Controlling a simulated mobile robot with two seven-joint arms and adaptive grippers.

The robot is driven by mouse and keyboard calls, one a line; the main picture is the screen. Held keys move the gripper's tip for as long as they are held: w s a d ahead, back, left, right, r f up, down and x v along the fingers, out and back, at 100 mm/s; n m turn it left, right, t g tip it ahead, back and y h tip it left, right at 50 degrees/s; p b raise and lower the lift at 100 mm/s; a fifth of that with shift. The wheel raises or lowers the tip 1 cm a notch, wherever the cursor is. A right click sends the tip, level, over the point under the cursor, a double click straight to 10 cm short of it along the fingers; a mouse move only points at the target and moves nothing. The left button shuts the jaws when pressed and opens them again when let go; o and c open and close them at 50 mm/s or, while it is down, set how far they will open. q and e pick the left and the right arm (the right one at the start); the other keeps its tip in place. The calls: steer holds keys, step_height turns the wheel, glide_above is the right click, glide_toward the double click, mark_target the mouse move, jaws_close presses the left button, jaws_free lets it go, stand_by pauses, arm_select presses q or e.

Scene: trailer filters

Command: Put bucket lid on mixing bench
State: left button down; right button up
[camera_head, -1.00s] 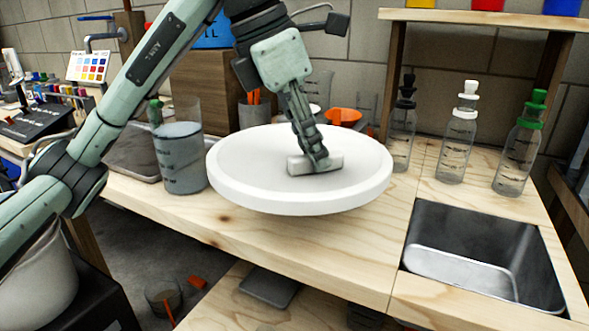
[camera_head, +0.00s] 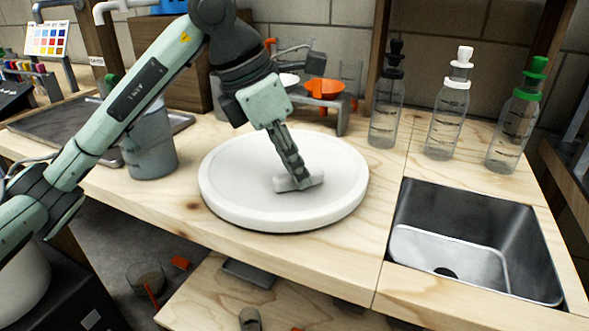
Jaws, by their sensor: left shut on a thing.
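The bucket lid (camera_head: 240,186) is a large white disc with a raised rim and a small grey-white handle bar at its middle. It lies flat and looks level on the wooden mixing bench (camera_head: 330,250), left of the sink and near the front edge. A thin dark shadow runs under its rim; I cannot tell for sure that it touches all round. My left gripper (camera_head: 297,184) comes down from above and is shut on the lid's handle, hiding part of it. My right gripper is not in view.
A grey measuring jug (camera_head: 148,145) stands close left of the lid. A metal sink (camera_head: 470,240) is sunk into the bench at right. Several clear bottles (camera_head: 447,117) stand at the back right. An orange funnel (camera_head: 325,88) sits in a rack behind the lid.

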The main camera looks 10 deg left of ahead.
arm_select(q)
steer(key=shift+f, duration=0.35)
steer(key=c, duration=1.5)
jaws_free()
steer(key=shift+o, duration=0.2)
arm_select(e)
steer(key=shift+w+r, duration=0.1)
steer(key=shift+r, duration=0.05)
arm_select(q)
steer(key=shift+a+r, duration=0.1)
steer(key=shift+r, duration=0.15)
steer(key=v, duration=1.1)
steer(key=shift+a+r+p, duration=0.15)
steer(key=shift+r+p, duration=0.1)
steer(key=shift+p, duration=0.15)
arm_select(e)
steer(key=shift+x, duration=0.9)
arm_select(q)
steer(key=shift+s, duration=0.15)
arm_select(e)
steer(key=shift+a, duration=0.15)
